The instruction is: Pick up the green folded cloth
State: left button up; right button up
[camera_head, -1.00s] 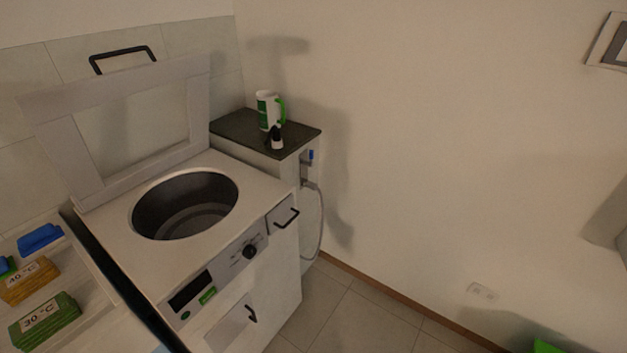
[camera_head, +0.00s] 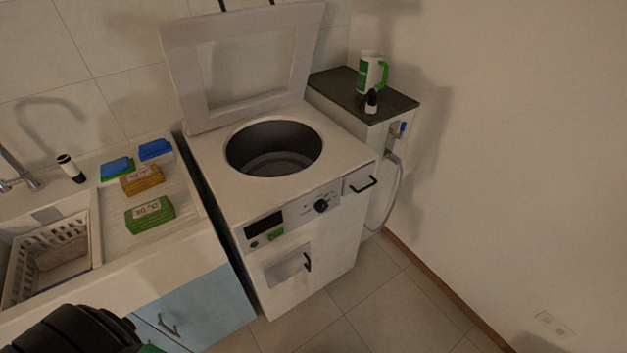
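The green folded cloth (camera_head: 150,214) lies on the ribbed drainboard beside the sink, at the left of the head view. It has a white label on top. An orange folded cloth (camera_head: 142,180) with a white label lies just behind it. A dark part of my own arm shows at the bottom left, well in front of and below the cloth. No gripper fingers show, and nothing touches the green cloth.
A blue-and-green item (camera_head: 117,167) and a blue item (camera_head: 157,150) lie behind the cloths. A white basket (camera_head: 52,252) sits in the sink. The top-loading washer (camera_head: 212,171) stands open on the right.

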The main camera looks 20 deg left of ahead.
aim_at(144, 217)
jog(key=u, duration=2)
